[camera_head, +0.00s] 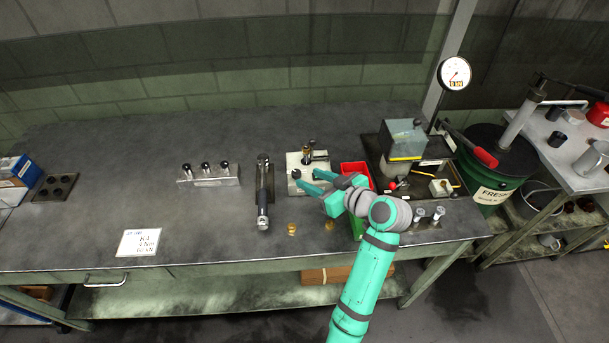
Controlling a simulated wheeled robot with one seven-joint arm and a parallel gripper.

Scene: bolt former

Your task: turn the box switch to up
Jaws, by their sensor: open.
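My gripper (306,179) is open. Its two teal fingers point left over a pale block (294,160) with a dark and brass piece on it. I see nothing held between the fingers. A small cream box (441,188) with a dark part on top sits on the dark base of the machine at the right of the bench. It looks like the box switch, but the position of its lever is too small to tell. My gripper is well to the left of this box, apart from it. My arm reaches in from the lower right of the middle.
A red bin (356,170) stands beside my wrist. A long dark tool (263,190) and a metal pin rack (208,174) lie left. The bench's left middle is clear.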

